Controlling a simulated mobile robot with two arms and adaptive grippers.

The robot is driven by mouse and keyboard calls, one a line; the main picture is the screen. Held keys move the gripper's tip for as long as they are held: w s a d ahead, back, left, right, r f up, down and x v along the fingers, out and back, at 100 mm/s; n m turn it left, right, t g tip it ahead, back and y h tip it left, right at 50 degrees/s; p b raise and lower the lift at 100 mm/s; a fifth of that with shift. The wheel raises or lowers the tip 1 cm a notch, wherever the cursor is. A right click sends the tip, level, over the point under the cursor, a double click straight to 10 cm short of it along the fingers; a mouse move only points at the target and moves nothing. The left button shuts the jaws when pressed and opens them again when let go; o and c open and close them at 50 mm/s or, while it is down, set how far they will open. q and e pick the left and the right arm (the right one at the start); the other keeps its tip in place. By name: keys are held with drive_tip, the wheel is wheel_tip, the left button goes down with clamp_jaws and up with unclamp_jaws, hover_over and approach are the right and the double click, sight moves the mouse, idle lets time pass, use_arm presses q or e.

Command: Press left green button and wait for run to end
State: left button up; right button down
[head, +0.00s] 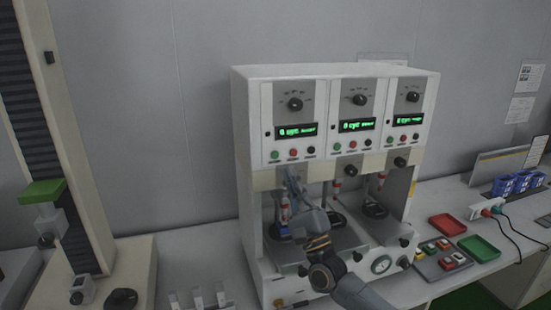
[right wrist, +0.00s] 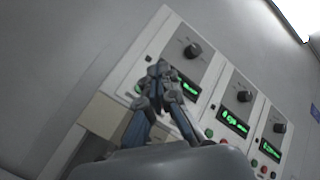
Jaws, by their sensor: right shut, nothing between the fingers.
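The white test machine (head: 335,72) has three panels side by side, each with a knob, a lit green display and a row of small buttons. The left green button (head: 275,155) is at the left end of the left panel's row. The left display (head: 297,131) seems to read "0 cyc"; its smaller text is unclear. My right gripper (head: 291,172) is shut and empty, pointing up just below and right of that button. In the right wrist view the fingertips (right wrist: 160,68) overlap the left panel, close to the green button (right wrist: 138,89). I cannot tell whether they touch it. My left gripper is not in view.
A red tray (head: 447,225) and a green tray (head: 479,249) lie on the bench right of the machine, near a plate with several coloured blocks (head: 441,254). A tall column machine (head: 75,130) stands at the left. Blue boxes (head: 515,184) are at far right.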

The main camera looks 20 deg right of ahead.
sight(275, 155)
drive_tip(key=w+b, duration=0.5)
drive_tip(key=w, duration=0.2)
drive_tip(key=shift+w+a, duration=0.15)
drive_tip(key=shift+f, duration=0.1)
idle(1.2)
drive_tip(key=shift+w+b, duration=0.45)
drive_tip(key=shift+b, duration=0.45)
